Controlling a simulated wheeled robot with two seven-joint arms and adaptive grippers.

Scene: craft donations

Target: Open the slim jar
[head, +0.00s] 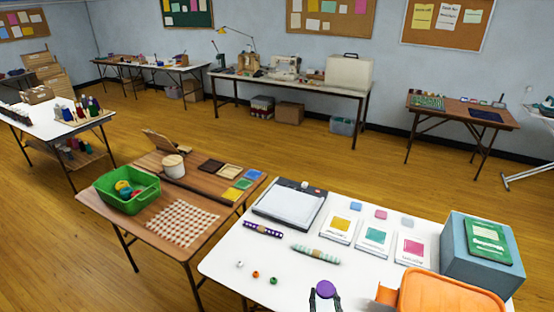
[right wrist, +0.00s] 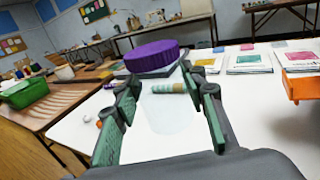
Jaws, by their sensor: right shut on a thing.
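The slim jar has a round purple screw lid (head: 325,289) with a ridged rim. In the head view it is at the bottom edge, by the front of the white table. In the right wrist view the purple lid (right wrist: 152,58) sits at the far end of my fingers, and a faint clear body (right wrist: 172,115) shows below it, between the finger pads. My right gripper (head: 325,299) is shut on the jar, one finger on each side, below the lid. The jar's base is hidden. My left gripper is in neither view.
An orange container (head: 445,292) stands close right of the gripper, with a blue box (head: 480,262) behind it. Beads (head: 256,274), patterned rolls (head: 316,255), craft packets (head: 374,237) and a paper trimmer (head: 290,206) lie farther back. White tabletop (head: 225,262) at left is mostly clear.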

